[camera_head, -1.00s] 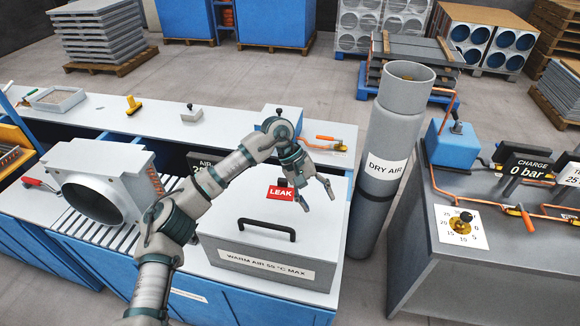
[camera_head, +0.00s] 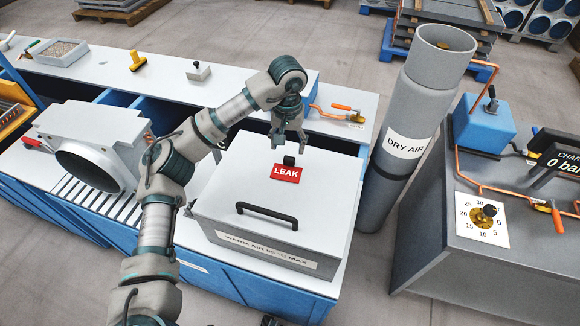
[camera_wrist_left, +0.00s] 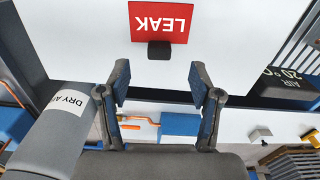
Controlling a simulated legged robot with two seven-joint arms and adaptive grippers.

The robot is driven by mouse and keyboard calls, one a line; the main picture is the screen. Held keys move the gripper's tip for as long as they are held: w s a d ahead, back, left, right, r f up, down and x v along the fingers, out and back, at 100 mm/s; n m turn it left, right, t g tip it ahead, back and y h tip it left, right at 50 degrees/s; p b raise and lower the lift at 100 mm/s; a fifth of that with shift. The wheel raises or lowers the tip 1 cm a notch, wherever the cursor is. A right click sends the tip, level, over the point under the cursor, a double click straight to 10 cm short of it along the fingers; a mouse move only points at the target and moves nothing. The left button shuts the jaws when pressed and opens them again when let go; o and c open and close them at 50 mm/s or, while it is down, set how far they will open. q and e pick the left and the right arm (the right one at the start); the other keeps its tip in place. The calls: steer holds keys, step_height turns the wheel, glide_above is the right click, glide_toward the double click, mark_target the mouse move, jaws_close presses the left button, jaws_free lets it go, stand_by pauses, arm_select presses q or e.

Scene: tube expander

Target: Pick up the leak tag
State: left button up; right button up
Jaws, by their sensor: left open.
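The leak tag is a red card marked LEAK (camera_head: 286,173) with a small black block (camera_head: 289,160) at its far edge. It rests on the white lid of the warm air box (camera_head: 238,185). My left gripper (camera_head: 289,146) is open and points down just beyond the tag, over the black block. In the left wrist view the tag (camera_wrist_left: 158,22) is at the top, upside down, with the open fingers (camera_wrist_left: 160,85) below it, apart from it and empty between them. My right gripper does not show clearly; a small dark part at the bottom edge cannot be identified.
A black handle (camera_head: 267,214) stands on the box in front of the tag. A grey DRY AIR cylinder (camera_head: 400,150) stands to the right of the box. An orange-handled valve (camera_head: 350,112) lies behind.

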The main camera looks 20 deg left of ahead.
mark_target(288, 160)
arm_select(q)
steer(key=shift+s+a+f, duration=0.1)
steer(key=shift+a+f, duration=0.05)
steer(key=shift+f, duration=0.45)
steer(key=shift+a+f, duration=0.1)
steer(key=shift+f, duration=0.5)
steer(key=f, duration=0.5)
steer(key=shift+w+d, duration=0.25)
steer(key=shift+d, duration=0.05)
steer(key=shift+a, duration=0.1)
steer(key=c, duration=1.1)
